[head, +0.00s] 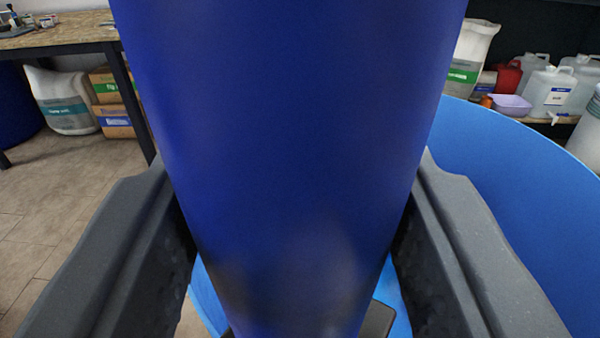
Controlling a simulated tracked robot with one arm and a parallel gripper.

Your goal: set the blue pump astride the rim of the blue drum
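The blue pump (290,130) is a deep blue, smooth body that fills the middle of the view, wide at the top and narrowing downward. My gripper (295,195) has one grey finger on each side of it, and both press against its sides. The blue drum (520,200) is lighter blue and lies behind and below the pump. Its curved edge runs down the right side, and a small part shows at the lower left. The pump hides most of the drum, so I cannot tell whether they touch. The pump's lower end is in shadow.
A dark flat thing (378,320) shows at the pump's foot. A workbench (60,38) stands at left, with a white sack (62,100) and boxes (112,105) beneath. A shelf at right holds white jugs (550,92) and a lilac tub (510,104). The tiled floor at left is clear.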

